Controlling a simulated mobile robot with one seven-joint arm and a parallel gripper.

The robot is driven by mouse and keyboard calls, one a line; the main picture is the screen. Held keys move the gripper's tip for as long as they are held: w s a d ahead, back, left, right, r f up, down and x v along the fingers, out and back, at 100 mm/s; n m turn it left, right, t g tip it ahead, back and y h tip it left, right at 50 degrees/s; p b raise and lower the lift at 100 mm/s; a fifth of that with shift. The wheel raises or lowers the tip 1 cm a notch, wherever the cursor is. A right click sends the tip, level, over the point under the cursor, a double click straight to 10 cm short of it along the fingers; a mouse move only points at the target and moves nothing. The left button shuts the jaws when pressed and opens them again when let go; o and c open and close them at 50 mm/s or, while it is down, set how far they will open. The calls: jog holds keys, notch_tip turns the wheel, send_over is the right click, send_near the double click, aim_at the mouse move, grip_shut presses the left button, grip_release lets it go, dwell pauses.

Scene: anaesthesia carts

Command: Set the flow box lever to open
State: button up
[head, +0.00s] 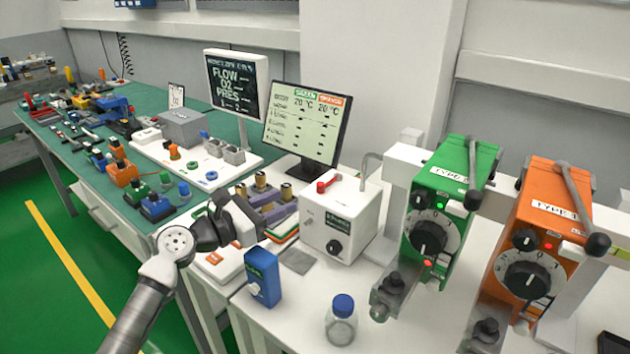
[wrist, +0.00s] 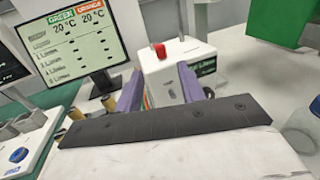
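The box (wrist: 172,75) and red lever (wrist: 159,51) also show in the wrist view, beyond the fingers. My gripper (head: 280,203) is left of the box in the head view, with purple fingers. In the wrist view my gripper (wrist: 161,72) has its fingers spread, with nothing held between them. Its dark body hides the box's lower part there.
A monitor (head: 305,120) stands behind the flow box. A blue carton (head: 263,277) and a blue-capped bottle (head: 341,320) stand in front. Green (head: 455,165) and orange (head: 553,185) vaporizers stand to the right.

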aim_at(318, 186)
jog(key=p+x, duration=0.3)
jog(key=x, duration=0.6)
jog(key=shift+w+d+r+p, duration=0.15)
jog(key=shift+p, duration=0.2)
jog(key=shift+w+d, duration=0.25)
jog(key=shift+d, duration=0.05)
grip_shut()
